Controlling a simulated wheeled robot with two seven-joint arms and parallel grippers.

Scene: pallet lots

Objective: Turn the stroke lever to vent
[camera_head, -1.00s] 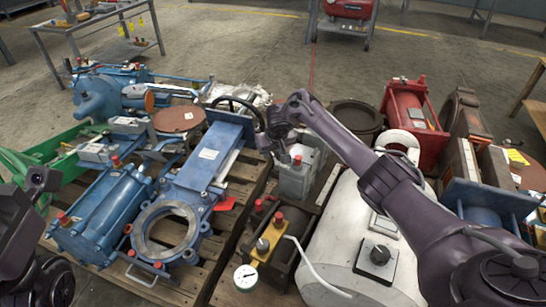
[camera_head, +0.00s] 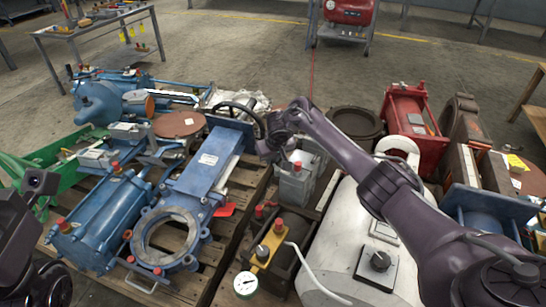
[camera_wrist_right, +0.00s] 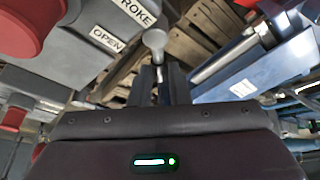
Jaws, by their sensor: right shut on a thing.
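The stroke lever (camera_wrist_right: 155,42) shows in the right wrist view as a pale rounded knob on a short stem. My right gripper (camera_wrist_right: 163,84) is shut on the lever, its two dark fingers on the stem just below the knob. Beside it is a grey housing (camera_wrist_right: 75,50) with plates reading "OPEN" and, partly cut off, "STROKE". No vent marking is readable. In the head view my right gripper (camera_head: 268,152) is at the left of a small grey box (camera_head: 295,187) with red caps; the lever is hidden there. Only part of my left arm shows at lower left.
A blue gate valve (camera_head: 205,175) lies on a pallet to the left. A brass block (camera_head: 268,245) with a gauge (camera_head: 246,284) stands in front. A white tank (camera_head: 338,235) lies under my right arm. Red machinery (camera_head: 412,120) is behind it. Open floor lies beyond the pallets.

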